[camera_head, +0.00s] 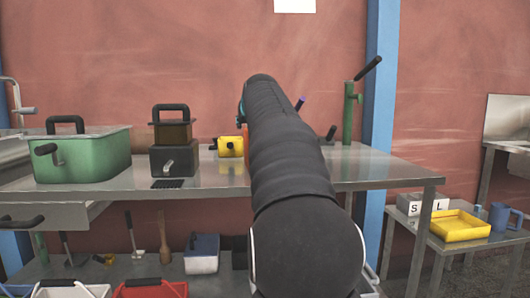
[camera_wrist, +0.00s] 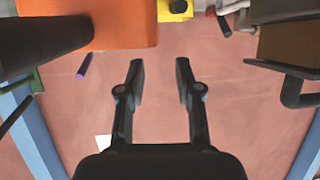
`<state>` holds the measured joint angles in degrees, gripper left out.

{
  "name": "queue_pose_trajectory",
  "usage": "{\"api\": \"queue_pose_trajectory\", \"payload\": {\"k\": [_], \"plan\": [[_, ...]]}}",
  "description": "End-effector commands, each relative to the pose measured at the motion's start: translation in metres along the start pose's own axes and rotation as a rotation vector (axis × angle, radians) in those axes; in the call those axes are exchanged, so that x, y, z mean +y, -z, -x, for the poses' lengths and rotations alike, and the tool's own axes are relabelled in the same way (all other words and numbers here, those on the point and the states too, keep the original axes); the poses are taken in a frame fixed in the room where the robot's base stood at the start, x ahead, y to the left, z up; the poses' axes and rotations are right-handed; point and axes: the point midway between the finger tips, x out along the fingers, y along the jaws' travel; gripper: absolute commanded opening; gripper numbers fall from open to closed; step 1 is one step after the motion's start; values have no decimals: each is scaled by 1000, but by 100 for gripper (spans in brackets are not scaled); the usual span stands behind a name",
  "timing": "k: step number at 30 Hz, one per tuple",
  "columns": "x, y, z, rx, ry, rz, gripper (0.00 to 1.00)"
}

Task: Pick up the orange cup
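The orange cup (camera_wrist: 120,25) is large at the top left of the wrist view, cut off by the frame edge. A thick dark rod (camera_wrist: 40,42) shows in front of it or joined to it; I cannot tell which. In the head view only a small orange sliver (camera_head: 246,140) shows beside my arm, which hides the rest. My gripper (camera_wrist: 160,70) is open and empty, its two fingers apart with the red wall behind them. In the wrist view the cup lies beyond and left of the fingertips, not between them.
A steel table (camera_head: 215,180) holds a green tub (camera_head: 85,155), a dark box with a handle (camera_head: 173,155), a yellow object (camera_head: 230,147) and a green post with a lever (camera_head: 348,115). A side table at right holds a yellow tray (camera_head: 460,226) and blue mug (camera_head: 500,216).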

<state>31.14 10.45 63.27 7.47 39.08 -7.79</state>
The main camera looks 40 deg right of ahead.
Motion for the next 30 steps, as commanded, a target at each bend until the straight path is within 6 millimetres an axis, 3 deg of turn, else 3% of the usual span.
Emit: {"api": "queue_pose_trajectory", "payload": {"k": [3, 11, 21, 29, 30], "plan": [[0, 0, -13, -1, 0, 0, 34], [1, -2, -25, -1, 1, 0, 34], [5, -8, -67, -1, 1, -1, 34], [5, -9, -71, 0, 1, 0, 34], [5, -9, -71, 0, 1, 0, 27]]}}
